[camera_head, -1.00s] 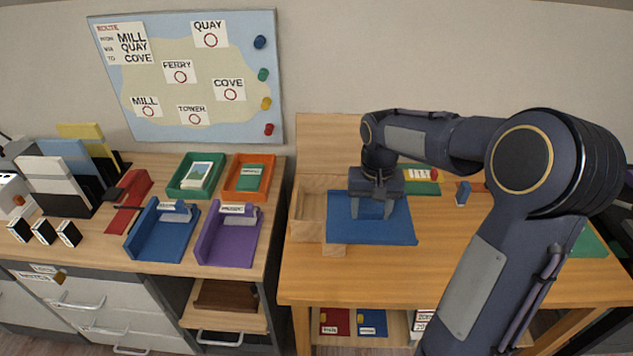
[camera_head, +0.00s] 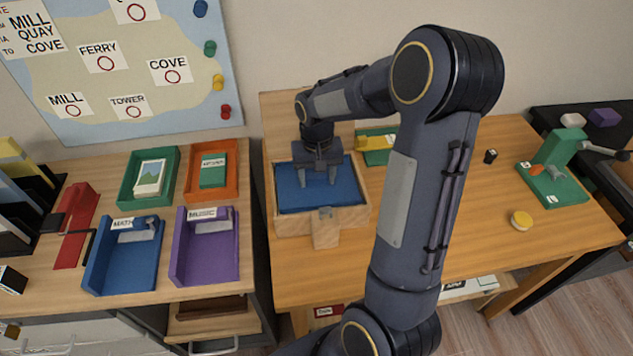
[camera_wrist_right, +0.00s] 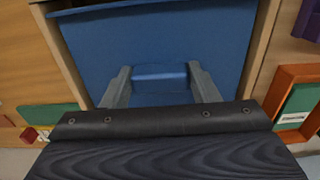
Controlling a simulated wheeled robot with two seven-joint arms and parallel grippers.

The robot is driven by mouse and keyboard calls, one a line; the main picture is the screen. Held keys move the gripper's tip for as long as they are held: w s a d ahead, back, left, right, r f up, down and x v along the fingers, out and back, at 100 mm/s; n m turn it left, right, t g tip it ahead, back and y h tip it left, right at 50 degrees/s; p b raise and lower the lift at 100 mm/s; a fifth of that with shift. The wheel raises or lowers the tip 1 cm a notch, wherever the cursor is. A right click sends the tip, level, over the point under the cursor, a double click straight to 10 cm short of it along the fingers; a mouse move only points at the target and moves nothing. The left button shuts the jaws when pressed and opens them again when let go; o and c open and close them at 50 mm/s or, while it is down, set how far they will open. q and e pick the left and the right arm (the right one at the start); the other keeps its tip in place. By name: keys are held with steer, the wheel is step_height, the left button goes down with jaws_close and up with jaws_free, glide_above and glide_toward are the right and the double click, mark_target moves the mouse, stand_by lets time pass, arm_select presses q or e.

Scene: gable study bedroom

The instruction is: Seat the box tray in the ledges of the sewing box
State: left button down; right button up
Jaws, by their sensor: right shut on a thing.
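The box tray (camera_head: 290,198) is a flat blue panel with a small raised blue grip (camera_wrist_right: 160,77) in its middle. It lies within the walls of the wooden sewing box (camera_head: 290,224), roughly level in the head view. I cannot see the ledges or tell whether the tray rests on them. My right gripper (camera_head: 319,181) points down over the tray, its two grey fingers shut on the grip. The wrist view shows the tray (camera_wrist_right: 150,35) between wooden side walls. The box's lid (camera_head: 288,120) stands up behind. My left gripper is not in view.
A wooden tab (camera_head: 325,236) sticks out at the box's front. Orange (camera_head: 232,185) and purple (camera_head: 205,265) trays stand to the left. A green mat with a yellow piece (camera_head: 372,143) lies right behind the box. The table's middle right is mostly clear.

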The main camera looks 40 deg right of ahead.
step_height(320, 180, down, 2)
steer(key=shift+f, duration=0.25)
steer(key=shift+f, duration=0.1)
steer(key=o, duration=0.6)
steer(key=shift+f, duration=0.1)
steer(key=o, duration=0.5)
steer(key=shift+c, duration=0.2)
